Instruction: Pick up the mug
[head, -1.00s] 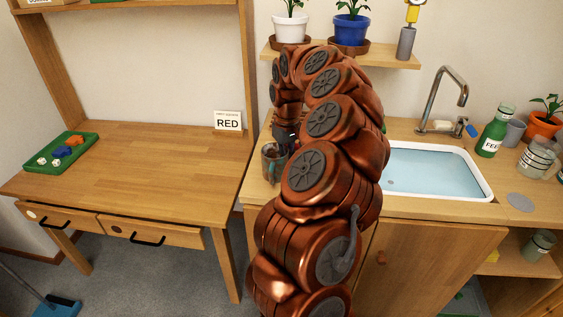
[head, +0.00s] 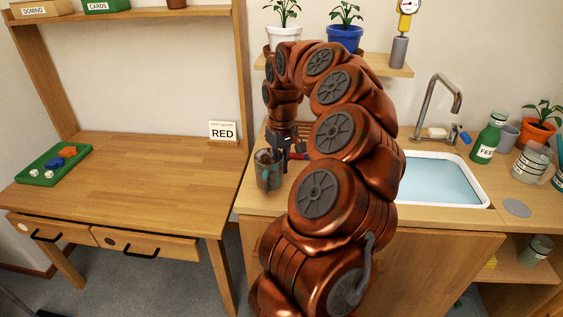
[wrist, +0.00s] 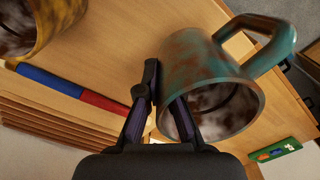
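The mug (head: 268,172) is teal with rusty brown patches and stands out at the left end of the sink counter. In the wrist view it is close and large (wrist: 196,70), its open mouth toward my gripper and its handle to the upper right. My gripper (wrist: 166,92) has one finger inside the mouth and the other against the outside, with the mug's wall pinched between them. In the head view my gripper (head: 284,146) is just above and right of the mug. I cannot tell whether the mug's base touches the counter.
A yellow, rust-stained vessel (wrist: 38,25) and a blue-and-red bar (wrist: 75,88) lie close by on the counter. The sink (head: 445,180) is to the right.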

